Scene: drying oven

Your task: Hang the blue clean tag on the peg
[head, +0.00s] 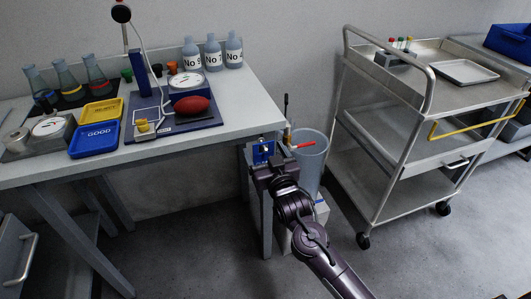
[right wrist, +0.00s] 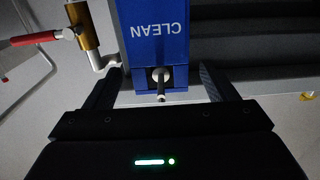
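The blue tag (head: 262,149) is at the right end of the table, beside the front corner. In the right wrist view the blue tag (right wrist: 152,32) reads CLEAN upside down. My right gripper (head: 268,166) is just in front of the tag. Its fingers in the right wrist view (right wrist: 162,82) are spread on both sides of the tag's end, with a clear gap on the right. My left gripper is out of view.
A brass fitting with a red handle (head: 303,145) stands close beside the tag, near a grey bin (head: 312,165). The table (head: 235,105) holds flasks, trays and a scale. A steel trolley (head: 400,150) stands to the right; floor between is open.

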